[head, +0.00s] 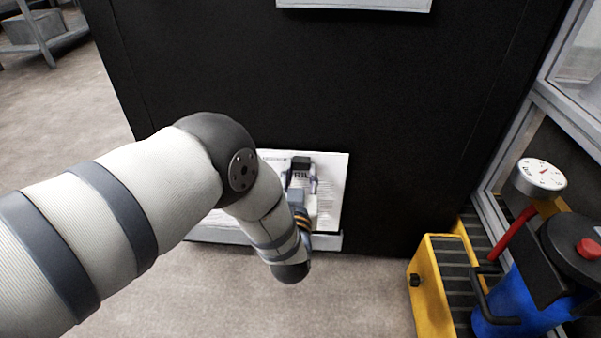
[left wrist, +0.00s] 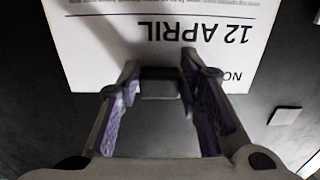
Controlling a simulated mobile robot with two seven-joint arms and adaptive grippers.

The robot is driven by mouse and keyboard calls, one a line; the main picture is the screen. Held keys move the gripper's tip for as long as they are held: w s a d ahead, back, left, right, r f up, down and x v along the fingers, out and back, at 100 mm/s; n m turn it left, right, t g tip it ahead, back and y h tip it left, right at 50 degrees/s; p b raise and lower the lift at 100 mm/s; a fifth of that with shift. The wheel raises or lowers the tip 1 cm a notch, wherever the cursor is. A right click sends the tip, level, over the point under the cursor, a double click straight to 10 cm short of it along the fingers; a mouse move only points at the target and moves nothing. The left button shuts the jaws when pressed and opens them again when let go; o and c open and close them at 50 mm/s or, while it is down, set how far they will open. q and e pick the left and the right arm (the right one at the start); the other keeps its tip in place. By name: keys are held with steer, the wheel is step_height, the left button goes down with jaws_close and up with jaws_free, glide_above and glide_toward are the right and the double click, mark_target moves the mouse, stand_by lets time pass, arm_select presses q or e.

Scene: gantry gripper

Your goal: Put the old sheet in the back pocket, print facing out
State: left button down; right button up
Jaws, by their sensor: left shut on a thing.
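The white printed sheet (head: 332,185) stands against the black panel in the head view, its print facing me. In the left wrist view the sheet (left wrist: 90,45) reads "12 APRIL" upside down. My left gripper (head: 300,172) is at the sheet's top edge, its fingers on either side of a dark block there. The wrist view shows this grey block (left wrist: 160,85) between the fingertips (left wrist: 160,70). A light grey pocket strip (head: 328,242) runs along the sheet's bottom. My arm hides part of both, and I cannot tell whether the sheet's lower edge is inside. My right gripper is out of view.
The black panel (head: 420,130) fills the middle, with another pale board (head: 355,4) at its top. A yellow cart (head: 432,285) with a blue container (head: 508,312) and a red-stemmed gauge (head: 541,175) stands at the right. Grey shelving (head: 38,35) is far left.

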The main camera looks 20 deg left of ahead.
arm_select(q)
steer(key=shift+r, duration=0.1)
steer(key=shift+f, duration=0.25)
stand_by(0.3)
steer(key=shift+f, duration=0.3)
step_height(320, 180, down, 7)
steer(key=b, duration=0.4)
steer(key=shift+f+b, duration=0.15)
steer(key=shift+b, duration=0.15)
stand_by(1.9)
steer(key=c, duration=1.1)
jaws_free()
steer(key=shift+o, duration=0.2)
